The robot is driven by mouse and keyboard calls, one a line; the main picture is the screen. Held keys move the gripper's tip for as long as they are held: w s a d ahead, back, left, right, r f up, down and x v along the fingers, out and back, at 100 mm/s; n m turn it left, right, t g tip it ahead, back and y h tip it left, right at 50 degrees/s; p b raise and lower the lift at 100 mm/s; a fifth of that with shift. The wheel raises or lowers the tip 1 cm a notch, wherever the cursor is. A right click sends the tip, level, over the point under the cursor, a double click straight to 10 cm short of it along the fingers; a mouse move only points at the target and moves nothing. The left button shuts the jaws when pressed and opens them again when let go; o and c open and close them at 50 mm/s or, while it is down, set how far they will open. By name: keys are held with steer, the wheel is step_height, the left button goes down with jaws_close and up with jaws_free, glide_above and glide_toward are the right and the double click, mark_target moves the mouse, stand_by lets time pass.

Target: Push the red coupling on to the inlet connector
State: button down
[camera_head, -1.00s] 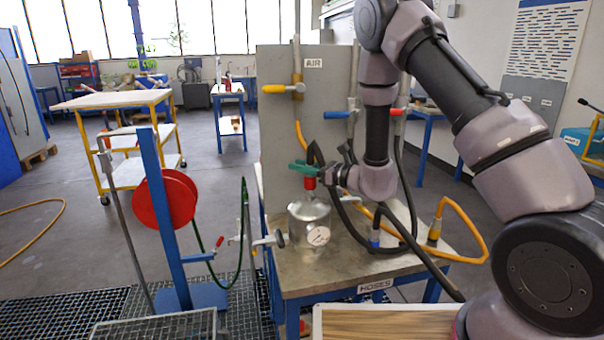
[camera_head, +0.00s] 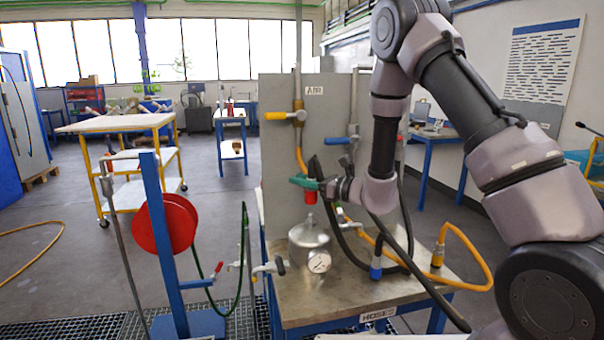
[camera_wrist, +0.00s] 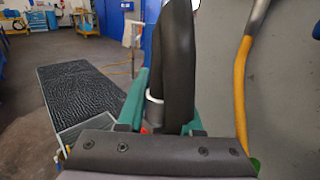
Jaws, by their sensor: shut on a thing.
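My gripper (camera_head: 306,184), with green fingers, is shut on the red coupling (camera_head: 310,197) and holds it above the steel vessel (camera_head: 309,242). A gap shows between the coupling's lower end and the stub (camera_head: 310,219) on the vessel's top, which I take for the inlet connector. The coupling looks roughly upright. In the wrist view, a thick black hose (camera_wrist: 173,65) rises between the green fingers, with a white ring (camera_wrist: 153,97) beside it. Only a sliver of red shows there; the connector is hidden.
The vessel stands on a bench (camera_head: 345,302) with a gauge (camera_head: 319,262) at its front. A grey panel (camera_head: 280,150) with valves rises behind. Black and yellow hoses (camera_head: 470,240) loop at the right. A red reel (camera_head: 165,224) stands at the left.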

steer(key=shift+f, duration=1)
steer(key=shift+f, duration=1.85)
stand_by(0.7)
steer(key=c, duration=0.5)
jaws_free()
steer(key=v, duration=1.1)
